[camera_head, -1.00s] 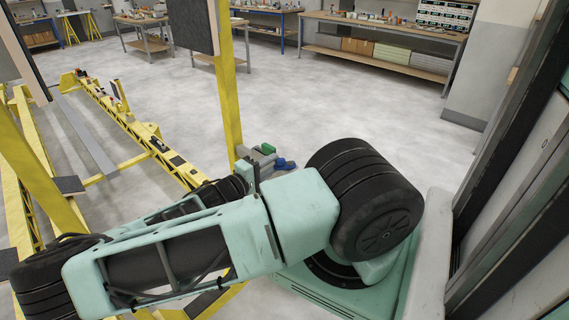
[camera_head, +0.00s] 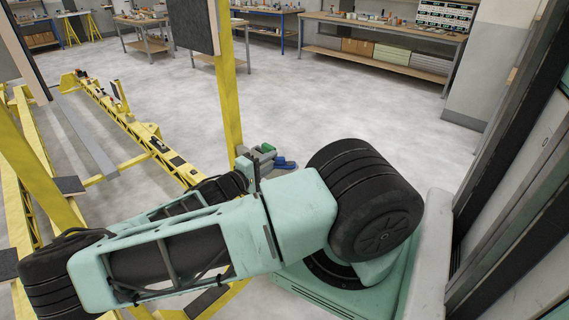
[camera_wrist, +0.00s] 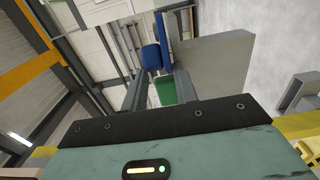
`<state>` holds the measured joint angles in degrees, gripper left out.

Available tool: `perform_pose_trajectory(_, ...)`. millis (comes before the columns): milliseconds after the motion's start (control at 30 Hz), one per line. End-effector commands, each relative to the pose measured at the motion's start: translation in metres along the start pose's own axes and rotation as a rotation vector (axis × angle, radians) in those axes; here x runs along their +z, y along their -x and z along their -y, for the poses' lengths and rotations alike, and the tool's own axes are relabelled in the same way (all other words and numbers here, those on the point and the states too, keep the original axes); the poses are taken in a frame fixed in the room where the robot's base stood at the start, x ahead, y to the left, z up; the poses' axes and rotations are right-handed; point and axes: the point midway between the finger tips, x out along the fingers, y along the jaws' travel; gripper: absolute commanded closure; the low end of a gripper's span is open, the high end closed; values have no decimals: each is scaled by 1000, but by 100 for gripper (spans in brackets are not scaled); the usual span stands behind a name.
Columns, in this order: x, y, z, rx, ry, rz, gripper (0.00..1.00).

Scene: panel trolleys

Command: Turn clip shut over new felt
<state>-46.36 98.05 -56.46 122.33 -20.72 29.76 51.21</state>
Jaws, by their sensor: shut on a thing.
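In the wrist view my gripper (camera_wrist: 160,80) points away from the camera, its two grey fingers close about a small blue and green part. I take the blue piece (camera_wrist: 152,57) to be part of the clip; the green piece (camera_wrist: 165,92) shows between the fingers. In the head view blue (camera_head: 285,163) and green (camera_head: 267,148) parts show beyond my forearm, beside the yellow post, and the fingers are mostly hidden. A grey block (camera_wrist: 215,65) stands just right of the fingers. I cannot make out the new felt or the clip's exact angle.
The yellow trolley frame (camera_head: 125,118) runs along the left, with a yellow post (camera_head: 229,100) carrying a dark panel (camera_head: 194,22). Workbenches (camera_head: 385,30) stand at the back. A dark-framed structure (camera_head: 515,110) is close on the right. The floor between is clear.

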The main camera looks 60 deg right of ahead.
Motion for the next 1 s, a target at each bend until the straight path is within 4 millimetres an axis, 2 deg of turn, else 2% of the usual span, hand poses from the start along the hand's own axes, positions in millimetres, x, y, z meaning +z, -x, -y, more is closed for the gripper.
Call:
perform_pose_trajectory(67,-2,-1,-1,0,-1,-4,89)
perform_pose_trajectory(100,-3,-1,-1,0,-1,-4,60)
perform_pose_trajectory(133,-3,-1,-1,0,-2,-5,52)
perform_pose_trajectory(167,-3,-1,-1,-1,-2,-5,49)
perform_pose_trajectory(567,0,0,0,0,0,0,49)
perform_pose_trajectory(1000,-1,29,0,-1,0,-2,49)
